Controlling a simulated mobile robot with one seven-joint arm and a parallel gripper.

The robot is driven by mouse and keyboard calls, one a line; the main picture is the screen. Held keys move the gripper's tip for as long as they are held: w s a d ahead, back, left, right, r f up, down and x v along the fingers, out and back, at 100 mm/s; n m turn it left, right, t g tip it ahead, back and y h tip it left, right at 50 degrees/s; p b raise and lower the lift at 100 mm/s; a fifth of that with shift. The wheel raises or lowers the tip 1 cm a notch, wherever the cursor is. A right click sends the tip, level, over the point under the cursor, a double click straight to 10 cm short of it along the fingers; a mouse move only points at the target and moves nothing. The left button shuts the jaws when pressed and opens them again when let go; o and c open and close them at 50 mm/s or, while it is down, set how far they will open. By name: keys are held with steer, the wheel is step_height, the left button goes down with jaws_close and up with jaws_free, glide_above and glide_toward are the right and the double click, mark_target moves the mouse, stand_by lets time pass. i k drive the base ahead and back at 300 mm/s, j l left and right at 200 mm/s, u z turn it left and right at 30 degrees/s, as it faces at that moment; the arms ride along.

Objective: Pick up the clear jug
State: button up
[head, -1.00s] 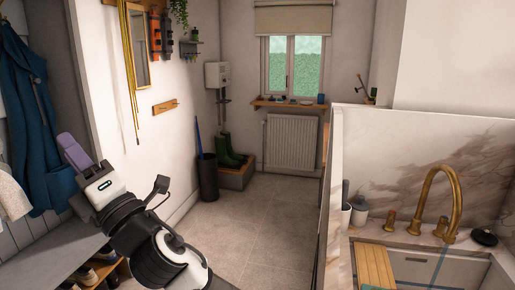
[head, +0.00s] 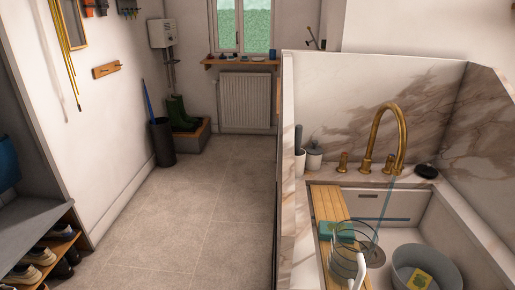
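A see-through round vessel with a pale handle, which looks like the clear jug (head: 354,243), shows at the bottom of the head view, at the sink. It stands in front of or on the wooden slatted board (head: 327,208); I cannot tell which. My gripper is not in view.
A brass tap (head: 400,140) rises behind the sink, with a bluish stream below its spout. A grey tub (head: 428,262) with a yellow-green item sits at right. A teal block (head: 337,231) lies by the jug. Marble panels (head: 385,115) enclose the sink. The tiled floor (head: 195,215) is clear.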

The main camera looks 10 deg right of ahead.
mark_target(355, 240)
steer(key=z, duration=1.35)
steer(key=l+z, duration=0.1)
steer(key=l, duration=0.35)
steer(key=i+l+z, duration=0.1)
steer(key=l, duration=0.3)
